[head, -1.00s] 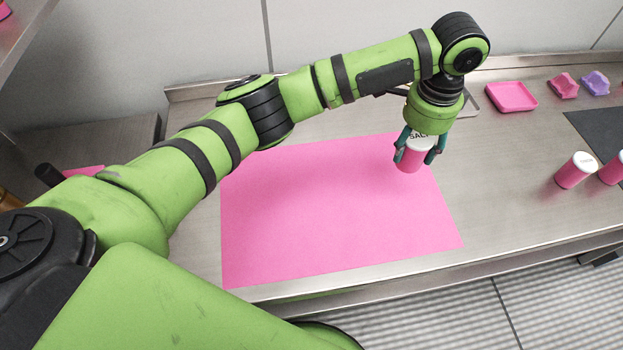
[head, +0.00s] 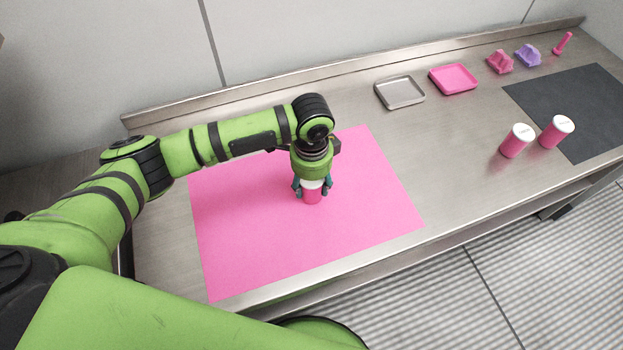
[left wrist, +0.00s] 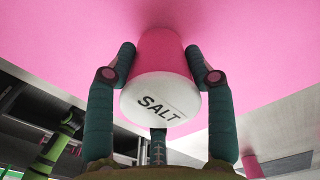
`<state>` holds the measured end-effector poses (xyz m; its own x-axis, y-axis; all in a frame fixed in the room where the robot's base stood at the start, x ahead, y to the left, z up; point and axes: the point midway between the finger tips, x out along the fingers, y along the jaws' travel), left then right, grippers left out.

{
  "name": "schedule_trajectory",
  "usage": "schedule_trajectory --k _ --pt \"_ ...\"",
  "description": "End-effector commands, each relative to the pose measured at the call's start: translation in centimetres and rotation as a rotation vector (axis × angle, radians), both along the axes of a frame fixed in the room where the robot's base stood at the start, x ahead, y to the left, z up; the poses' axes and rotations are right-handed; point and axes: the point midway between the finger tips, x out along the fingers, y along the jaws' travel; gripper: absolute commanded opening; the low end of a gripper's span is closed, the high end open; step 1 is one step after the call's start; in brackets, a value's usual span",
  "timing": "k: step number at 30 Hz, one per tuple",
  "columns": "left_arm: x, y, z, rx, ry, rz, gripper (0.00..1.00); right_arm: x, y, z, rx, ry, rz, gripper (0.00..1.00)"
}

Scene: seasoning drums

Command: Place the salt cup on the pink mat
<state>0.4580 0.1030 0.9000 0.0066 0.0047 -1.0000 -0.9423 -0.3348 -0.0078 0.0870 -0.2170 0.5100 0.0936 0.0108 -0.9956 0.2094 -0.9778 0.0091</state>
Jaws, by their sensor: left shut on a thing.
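The salt cup is pink with a white lid marked SALT in the left wrist view (left wrist: 160,98), and its pink body shows in the head view (head: 313,197). My left gripper (head: 313,188) is shut on it, with one teal finger on each side. The cup is over the middle of the pink mat (head: 260,250), which lies flat on the steel counter. I cannot tell for certain whether the cup's base touches the mat. My right gripper is not in view.
Two pink cups with white lids (head: 516,141) (head: 556,131) stand at the right by a dark mat (head: 580,105). A metal tray (head: 400,92), a pink tray (head: 453,78), and small pink and purple items (head: 528,55) sit at the back. The mat around the held cup is clear.

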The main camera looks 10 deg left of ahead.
Motion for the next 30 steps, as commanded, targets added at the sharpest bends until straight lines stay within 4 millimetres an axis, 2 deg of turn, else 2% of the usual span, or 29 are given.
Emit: schedule_trajectory --k 12,13,14,15,25,30 --pt "0.0 0.0 -0.7 -0.001 -0.001 -0.001 0.18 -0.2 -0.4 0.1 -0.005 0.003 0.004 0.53" --pt "0.1 0.0 -0.7 -0.001 -0.001 -0.001 0.61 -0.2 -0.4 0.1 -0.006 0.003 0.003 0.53" --pt "0.1 0.0 -0.6 -0.001 -0.001 -0.001 0.73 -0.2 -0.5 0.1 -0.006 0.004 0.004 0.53" --pt "0.1 0.0 -0.6 -0.001 -0.001 -0.001 0.78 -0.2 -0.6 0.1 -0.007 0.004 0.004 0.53" --pt "0.1 0.0 -0.5 0.0 -0.002 -0.001 0.78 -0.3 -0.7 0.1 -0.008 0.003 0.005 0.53" --pt "0.1 -0.1 0.9 -0.002 -0.004 -0.002 0.78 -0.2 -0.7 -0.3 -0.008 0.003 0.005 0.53"
